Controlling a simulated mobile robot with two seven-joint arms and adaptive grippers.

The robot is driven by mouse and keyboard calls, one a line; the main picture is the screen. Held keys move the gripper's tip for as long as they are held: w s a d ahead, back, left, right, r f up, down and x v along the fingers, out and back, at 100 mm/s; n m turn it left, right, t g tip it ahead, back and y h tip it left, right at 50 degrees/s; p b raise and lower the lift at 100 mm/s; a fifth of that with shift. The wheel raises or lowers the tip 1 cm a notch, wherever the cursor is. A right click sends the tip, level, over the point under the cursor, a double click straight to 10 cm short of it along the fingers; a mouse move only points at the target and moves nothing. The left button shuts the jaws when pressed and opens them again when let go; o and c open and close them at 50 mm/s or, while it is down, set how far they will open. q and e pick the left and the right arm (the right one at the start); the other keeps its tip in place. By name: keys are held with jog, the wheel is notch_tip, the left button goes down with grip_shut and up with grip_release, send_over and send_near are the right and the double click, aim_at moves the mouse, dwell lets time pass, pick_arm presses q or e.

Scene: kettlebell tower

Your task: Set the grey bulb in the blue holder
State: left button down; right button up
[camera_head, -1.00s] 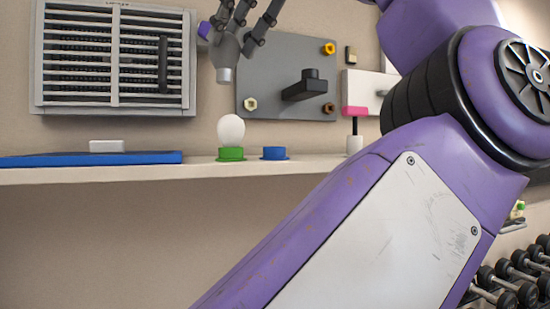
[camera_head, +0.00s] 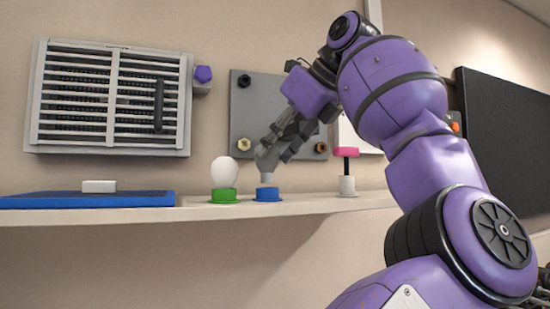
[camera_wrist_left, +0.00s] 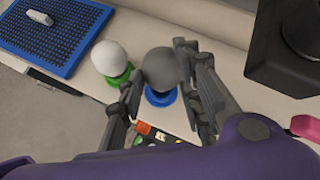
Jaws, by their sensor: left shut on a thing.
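The grey bulb (camera_head: 266,160) is upright, with its base pointing down at the blue holder (camera_head: 267,195) on the shelf. The base meets the holder's top in the head view; how deep it sits cannot be told. My left gripper (camera_head: 272,146) is shut on the bulb from above. In the left wrist view the grey bulb (camera_wrist_left: 165,67) is between the fingers of my left gripper (camera_wrist_left: 158,72), and it partly covers the blue holder (camera_wrist_left: 161,97). My right gripper is not in view.
A white bulb (camera_head: 224,171) stands in a green holder (camera_head: 224,196) just left of the blue holder. A blue pegboard tray (camera_head: 150,198) with a white block lies farther left. A pink-topped post (camera_head: 345,151) stands to the right. A grey wall plate (camera_head: 240,135) is behind.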

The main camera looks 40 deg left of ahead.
aim_at(273, 160)
pick_arm(q)
jog(key=shift+f, duration=1.5)
jog(key=shift+f, duration=0.15)
jog(key=c, duration=1.2)
grip_release()
jog(key=v, duration=1.2)
